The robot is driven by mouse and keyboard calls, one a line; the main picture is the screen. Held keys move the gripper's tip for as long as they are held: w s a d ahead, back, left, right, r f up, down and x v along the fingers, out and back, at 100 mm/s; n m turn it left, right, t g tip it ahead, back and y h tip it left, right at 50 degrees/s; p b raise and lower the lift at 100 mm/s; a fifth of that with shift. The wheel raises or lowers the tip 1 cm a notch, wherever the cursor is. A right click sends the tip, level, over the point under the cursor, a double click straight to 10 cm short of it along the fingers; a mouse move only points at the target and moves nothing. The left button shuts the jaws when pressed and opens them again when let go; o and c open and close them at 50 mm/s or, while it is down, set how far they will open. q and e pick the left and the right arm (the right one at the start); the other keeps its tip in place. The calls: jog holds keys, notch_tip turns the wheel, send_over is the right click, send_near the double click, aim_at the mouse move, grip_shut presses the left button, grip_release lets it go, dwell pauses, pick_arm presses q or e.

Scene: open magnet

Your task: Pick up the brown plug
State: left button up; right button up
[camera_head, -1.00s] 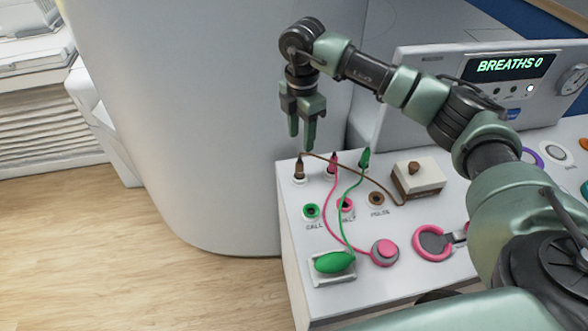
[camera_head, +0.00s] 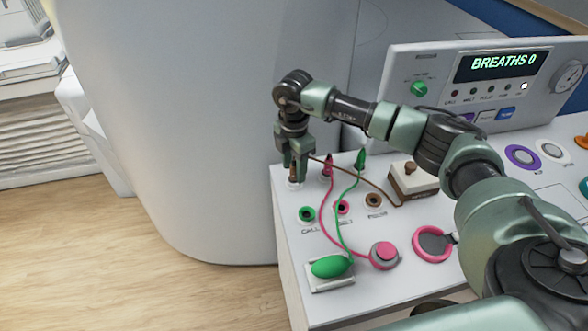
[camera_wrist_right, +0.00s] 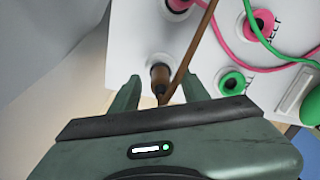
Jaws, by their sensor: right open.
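The brown plug (camera_head: 293,175) stands upright at the back left corner of the white console top, with a brown cord running right from it. It also shows in the right wrist view (camera_wrist_right: 160,76). My right gripper (camera_head: 294,172) is open, pointing down, with its fingers on either side of the plug. In the right wrist view the plug is between the two fingers of the gripper (camera_wrist_right: 160,92), with gaps at both sides. My left gripper is not in view.
A pink plug (camera_head: 327,167) and a green plug (camera_head: 360,160) stand just right of the brown one. Their cords cross the console (camera_head: 300,250) toward a pink button (camera_head: 383,254) and a green bulb (camera_head: 331,266). Empty sockets, including a brown-ringed one (camera_head: 374,201), lie in front.

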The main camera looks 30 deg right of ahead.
jog(key=shift+f, duration=0.6)
grip_shut()
jog(key=shift+r, duration=0.1)
